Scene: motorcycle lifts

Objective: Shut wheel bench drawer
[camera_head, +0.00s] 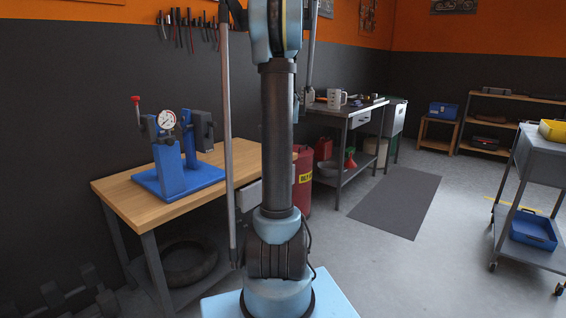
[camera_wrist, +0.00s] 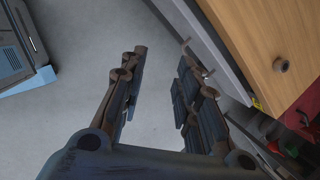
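The wheel bench (camera_head: 120,187) has a wooden top and stands at left in the head view. Its grey drawer (camera_head: 249,195) sits under the top at the right end, partly hidden by my arm. In the wrist view a grey strip (camera_wrist: 205,38), which looks like the drawer front, runs along the wooden bench edge (camera_wrist: 240,50). A thin handle-like bar shows beside it, near my right finger. My gripper (camera_wrist: 161,58) is open and empty over the floor, left of the strip. How far the drawer stands out is unclear.
A blue stand with a gauge (camera_head: 170,160) is on the bench, and a tyre (camera_head: 188,262) lies below. A red drum (camera_head: 303,180) stands behind the bench's right end. A grey cart (camera_head: 540,165) is at right. The floor between is clear around a dark mat (camera_head: 398,203).

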